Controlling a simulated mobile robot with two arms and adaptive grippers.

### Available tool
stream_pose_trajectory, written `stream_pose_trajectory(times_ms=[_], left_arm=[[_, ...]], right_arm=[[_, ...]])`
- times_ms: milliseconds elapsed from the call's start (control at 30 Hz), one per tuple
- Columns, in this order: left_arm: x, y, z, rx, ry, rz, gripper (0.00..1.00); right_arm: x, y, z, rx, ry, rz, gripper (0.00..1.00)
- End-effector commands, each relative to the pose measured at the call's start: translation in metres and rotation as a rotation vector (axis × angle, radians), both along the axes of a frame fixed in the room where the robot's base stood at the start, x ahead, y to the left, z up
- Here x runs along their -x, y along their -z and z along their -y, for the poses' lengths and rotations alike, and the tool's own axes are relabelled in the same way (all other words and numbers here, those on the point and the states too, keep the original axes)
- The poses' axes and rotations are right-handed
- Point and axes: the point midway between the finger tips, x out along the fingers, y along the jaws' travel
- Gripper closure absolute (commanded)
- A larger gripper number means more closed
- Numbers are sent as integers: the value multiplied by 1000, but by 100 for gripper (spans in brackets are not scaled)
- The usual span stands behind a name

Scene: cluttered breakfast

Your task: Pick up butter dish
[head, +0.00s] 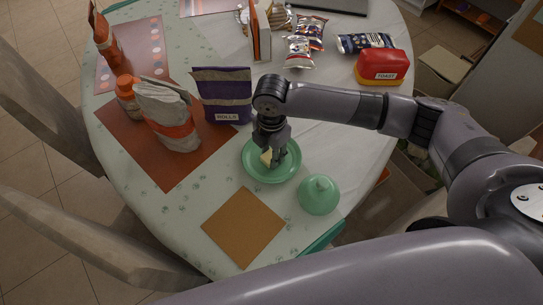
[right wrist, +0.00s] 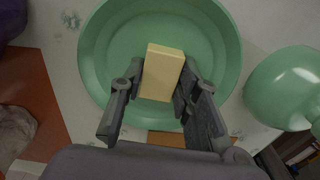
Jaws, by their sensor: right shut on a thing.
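The butter dish is a round green plate (head: 255,173) on the white tablecloth, with its green domed lid (head: 318,195) lying apart to the lower right. A pale yellow block of butter (head: 265,158) is over the plate. My right gripper (head: 273,155) points down over the plate. In the right wrist view its fingers are closed on both sides of the butter (right wrist: 162,70), above the green plate (right wrist: 108,40). The lid (right wrist: 288,88) shows at the right there. I cannot tell whether the butter touches the plate. My left gripper is not in view.
A purple rolls bag (head: 222,95), a pale bag (head: 167,115) and an orange-capped jar (head: 127,97) stand left of the plate. A brown mat (head: 243,226) lies in front. A red toast box (head: 382,67) and several snack packets are farther back. Chairs flank the left edge.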

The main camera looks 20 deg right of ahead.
Motion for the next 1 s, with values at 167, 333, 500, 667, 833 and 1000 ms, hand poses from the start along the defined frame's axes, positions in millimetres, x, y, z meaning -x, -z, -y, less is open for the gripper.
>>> stream_pose_trajectory(times_ms=[167, 333, 500, 667, 833, 1000], left_arm=[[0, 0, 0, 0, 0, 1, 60], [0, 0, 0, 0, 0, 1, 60], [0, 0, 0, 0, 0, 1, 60], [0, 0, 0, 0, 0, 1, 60], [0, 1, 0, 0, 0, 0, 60], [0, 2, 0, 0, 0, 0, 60]], right_arm=[[0, 0, 0, 0, 0, 1, 100], [0, -1, 0, 0, 0, 1, 100], [-1, -12, 0, -1, 0, 3, 100], [-2, -39, -1, -3, 0, 6, 100], [-2, -85, -1, -4, -1, 8, 100], [-2, -135, -1, -2, 0, 8, 100]])
